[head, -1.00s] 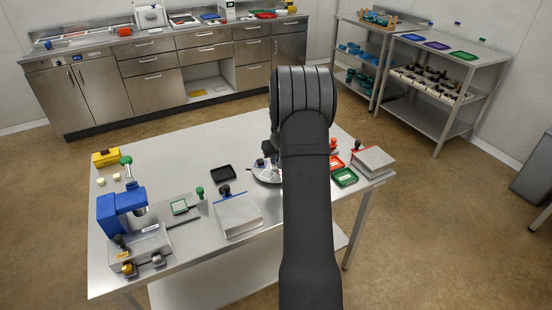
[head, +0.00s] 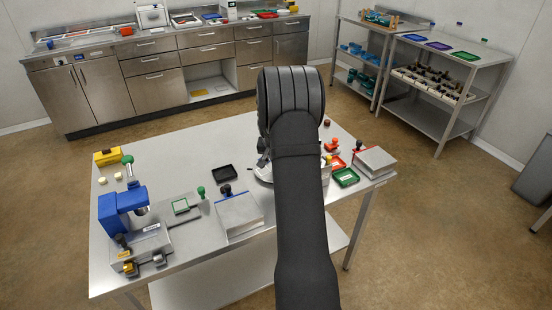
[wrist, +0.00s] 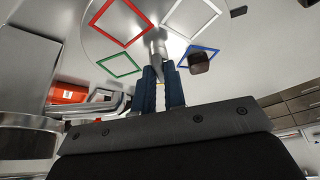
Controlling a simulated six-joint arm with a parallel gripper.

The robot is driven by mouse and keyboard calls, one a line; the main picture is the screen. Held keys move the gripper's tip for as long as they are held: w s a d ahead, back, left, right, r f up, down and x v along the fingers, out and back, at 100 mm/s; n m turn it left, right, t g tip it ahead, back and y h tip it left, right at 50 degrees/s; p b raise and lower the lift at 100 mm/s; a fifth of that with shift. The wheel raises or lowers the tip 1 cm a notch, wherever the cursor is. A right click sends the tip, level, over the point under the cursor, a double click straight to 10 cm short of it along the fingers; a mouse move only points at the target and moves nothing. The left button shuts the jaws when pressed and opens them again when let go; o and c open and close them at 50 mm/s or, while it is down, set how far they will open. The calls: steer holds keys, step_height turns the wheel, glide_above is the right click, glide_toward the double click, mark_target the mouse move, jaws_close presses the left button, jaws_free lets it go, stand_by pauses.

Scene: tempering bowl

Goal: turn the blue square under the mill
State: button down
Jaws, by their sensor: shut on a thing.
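A pale round disc (wrist: 120,52) fills the upper part of the wrist view. On it are outlined squares: red (wrist: 96,28), white (wrist: 191,14), green (wrist: 120,74) and blue (wrist: 190,60). A dark knob (wrist: 200,62) stands by the blue square and covers part of it. My gripper (wrist: 160,72) is shut on a slim metal post (wrist: 158,45) near the disc's middle. In the head view the disc (head: 263,170) shows only at its left edge; my arm hides the rest and my gripper. I cannot tell for certain which part is the mill.
A blue press (head: 122,208) stands at the table's left. A steel block with a blue edge (head: 240,214) and a black tray (head: 223,172) are left of the disc. A green tray (head: 346,177) and a red-edged block (head: 374,161) are at right. A red cylinder (wrist: 68,94) shows left in the wrist view.

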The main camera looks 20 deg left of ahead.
steer(key=shift+a+m+h, duration=0.2)
steer(key=shift+m+h, duration=0.5)
steer(key=shift+m, duration=1.3)
steer(key=shift+a+m+g+h, duration=0.15)
steer(key=shift+m+h, duration=0.25)
steer(key=shift+m, duration=0.55)
steer(key=shift+m+g+h, duration=0.15)
steer(key=shift+m+h, duration=0.25)
steer(key=shift+m, duration=0.55)
steer(key=shift+w+a+m+g+h, duration=0.15)
steer(key=shift+m+g+h, duration=0.3)
steer(key=shift+m, duration=1.15)
steer(key=shift+w+a+m+g+h, duration=0.1)
steer(key=shift+m+g+h, duration=0.2)
steer(key=shift+m, duration=0.65)
steer(key=shift+w+m+g+h, duration=0.1)
steer(key=shift+m+g, duration=0.25)
steer(key=shift+m, duration=0.6)
steer(key=shift+w+m+g, duration=0.15)
steer(key=shift+m+g, duration=0.5)
steer(key=shift+m, duration=1.05)
steer(key=shift+w+m+g, duration=0.15)
steer(key=shift+m+g, duration=0.5)
steer(key=shift+m, duration=1.05)
steer(key=shift+w+m+g+y, duration=0.15)
steer(key=shift+m+g, duration=0.35)
steer(key=shift+m, duration=1.05)
steer(key=shift+w+m+g+y, duration=0.15)
steer(key=shift+m+g, duration=0.35)
steer(key=shift+m, duration=1.45)
